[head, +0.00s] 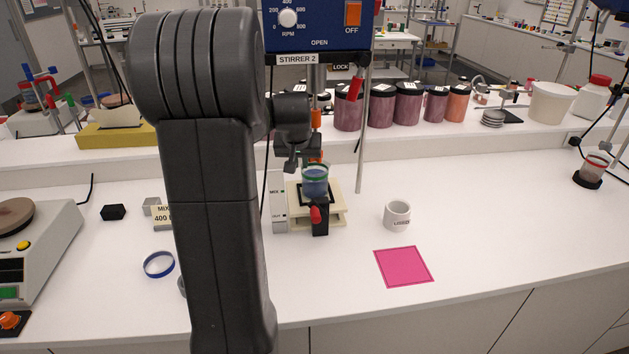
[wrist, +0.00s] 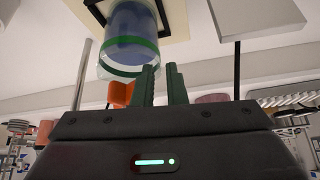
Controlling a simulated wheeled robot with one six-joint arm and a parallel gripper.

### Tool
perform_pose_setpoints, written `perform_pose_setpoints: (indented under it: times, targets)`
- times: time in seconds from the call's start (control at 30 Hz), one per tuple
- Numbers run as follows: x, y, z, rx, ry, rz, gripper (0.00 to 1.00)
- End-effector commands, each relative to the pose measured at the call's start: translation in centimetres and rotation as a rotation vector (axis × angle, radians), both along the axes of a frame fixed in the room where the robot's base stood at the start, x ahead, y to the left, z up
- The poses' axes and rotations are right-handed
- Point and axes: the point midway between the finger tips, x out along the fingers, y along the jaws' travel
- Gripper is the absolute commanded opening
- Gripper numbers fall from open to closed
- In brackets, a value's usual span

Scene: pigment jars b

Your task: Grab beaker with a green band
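The beaker with a green band (head: 315,185) holds blue liquid and stands on or over a cream stand (head: 337,214) under the stirrer. A black clamp with a red knob (head: 318,216) is in front of it. In the wrist view the beaker (wrist: 131,35) appears at the top, upside down, with its green band (wrist: 128,55) near the rim. My gripper (wrist: 161,72) has two dark green fingers with a narrow gap between them and nothing in it. The beaker is beyond the fingertips, slightly left in that view. In the head view my gripper (head: 300,158) is just behind the beaker's rim, partly hidden.
The blue stirrer unit (head: 320,25) hangs above, with a metal rod (head: 365,130) to the right. A white mug (head: 397,215) and a pink mat (head: 403,267) are right. The right bench is mostly clear.

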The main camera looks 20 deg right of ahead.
Motion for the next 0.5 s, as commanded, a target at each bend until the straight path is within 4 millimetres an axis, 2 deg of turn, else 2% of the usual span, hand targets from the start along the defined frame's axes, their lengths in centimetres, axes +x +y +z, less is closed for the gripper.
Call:
perform_pose_setpoints:
  times: [0.1,0.23,0.47,0.5]
  targets:
    - [0.5,-0.4,-1.8,0.004,0.010,-0.002,0.16]
    - [0.9,-0.6,-3.0,0.006,0.012,-0.002,0.16]
    - [1.0,-0.7,-2.9,0.001,0.006,-0.002,0.16]
    - [1.1,-0.7,-2.8,0.001,0.005,-0.002,0.08]
